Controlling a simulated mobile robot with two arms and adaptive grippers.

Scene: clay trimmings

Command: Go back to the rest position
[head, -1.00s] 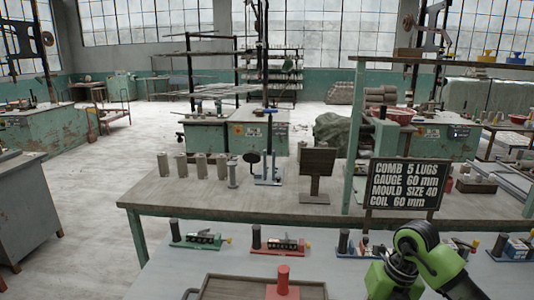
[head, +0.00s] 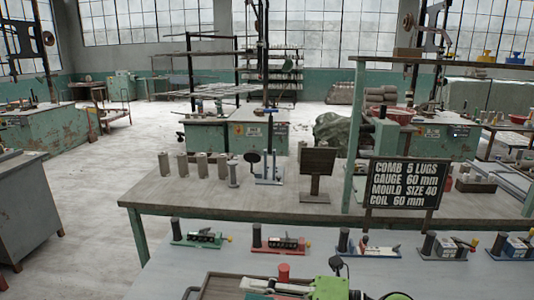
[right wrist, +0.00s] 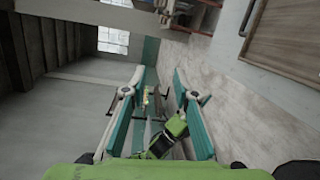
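My right gripper (head: 262,287) shows at the bottom edge of the head view, low over the wooden tray (head: 206,290), with its green arm coming in from the right. In the right wrist view its two teal fingers (right wrist: 160,97) stand apart with nothing held between them. A green arm part shows beyond, between the fingers. My left gripper cannot be made out in either view. A red cylinder (head: 284,271) stands at the tray, partly hidden by my right gripper.
A row of small fixtures, among them a green one (head: 200,238) and a red one (head: 280,243), lines the near bench. A dark sign (head: 405,184) stands behind. Grey cylinders (head: 181,164) stand on the raised wooden bench (head: 260,202). Open floor lies to the left.

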